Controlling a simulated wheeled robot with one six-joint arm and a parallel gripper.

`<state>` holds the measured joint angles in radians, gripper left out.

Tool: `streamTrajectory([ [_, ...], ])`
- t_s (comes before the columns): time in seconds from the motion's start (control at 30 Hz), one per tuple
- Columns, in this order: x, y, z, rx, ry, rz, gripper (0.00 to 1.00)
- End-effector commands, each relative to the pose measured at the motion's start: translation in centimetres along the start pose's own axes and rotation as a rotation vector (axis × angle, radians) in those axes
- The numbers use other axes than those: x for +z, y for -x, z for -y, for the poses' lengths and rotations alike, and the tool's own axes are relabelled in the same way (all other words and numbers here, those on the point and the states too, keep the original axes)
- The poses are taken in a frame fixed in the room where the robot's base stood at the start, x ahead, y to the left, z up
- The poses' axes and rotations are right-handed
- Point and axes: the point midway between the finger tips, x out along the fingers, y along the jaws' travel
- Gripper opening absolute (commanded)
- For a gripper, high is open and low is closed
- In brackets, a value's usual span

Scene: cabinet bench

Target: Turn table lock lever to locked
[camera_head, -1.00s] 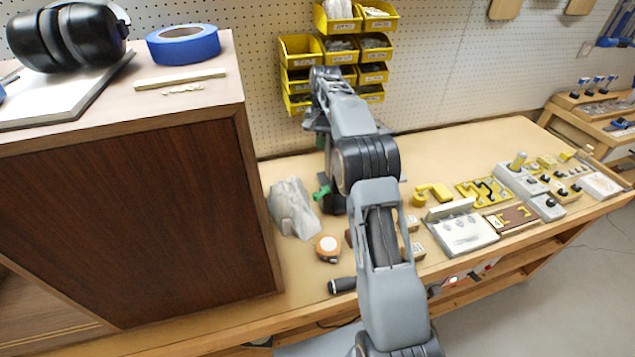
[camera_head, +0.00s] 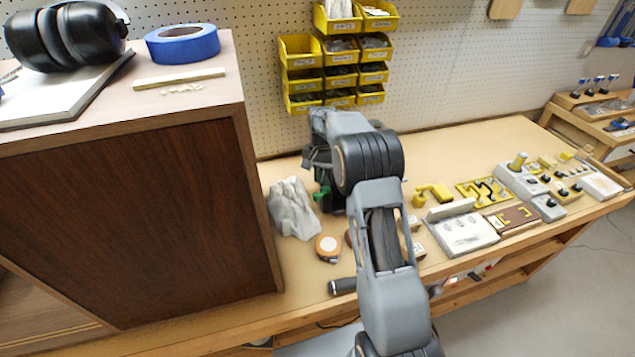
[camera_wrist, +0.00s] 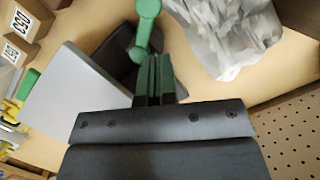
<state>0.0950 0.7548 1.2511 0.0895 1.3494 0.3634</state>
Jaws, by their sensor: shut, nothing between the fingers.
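The green lever (camera_wrist: 147,22) shows in the wrist view, with a rounded knob at its upper end. Its lower end lies right by my fingertips; I cannot tell if they touch. In the head view part of the green lever (camera_head: 321,193) shows at the left of a dark housing, mostly hidden by my arm. My gripper (camera_wrist: 155,62) is shut and empty, its green-tipped fingers side by side. A dark block (camera_wrist: 122,50) and a flat grey plate (camera_wrist: 75,100) lie to the left of the fingers.
A crumpled grey cloth-like lump (camera_head: 292,208) lies close left of the lever. An orange tape measure (camera_head: 328,246) is in front. The wooden cabinet (camera_head: 150,220) stands at left, yellow bins (camera_head: 301,52) hang behind. Fixtures such as the grey panel (camera_head: 462,232) fill the right.

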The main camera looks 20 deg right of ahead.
Motion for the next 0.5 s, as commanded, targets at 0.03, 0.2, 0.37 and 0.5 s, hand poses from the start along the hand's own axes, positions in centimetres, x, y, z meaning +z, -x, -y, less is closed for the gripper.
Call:
streamTrajectory([
  [0.03,0.6,-0.1,0.0,0.0,0.001,0.001,0.0],
  [0.2,1.8,-0.7,0.0,0.0,0.001,0.001,0.0],
  [0.37,2.4,-1.0,0.0,0.0,0.0,0.001,0.0],
  [0.5,2.6,-1.1,0.0,0.0,0.0,0.001,0.0],
])
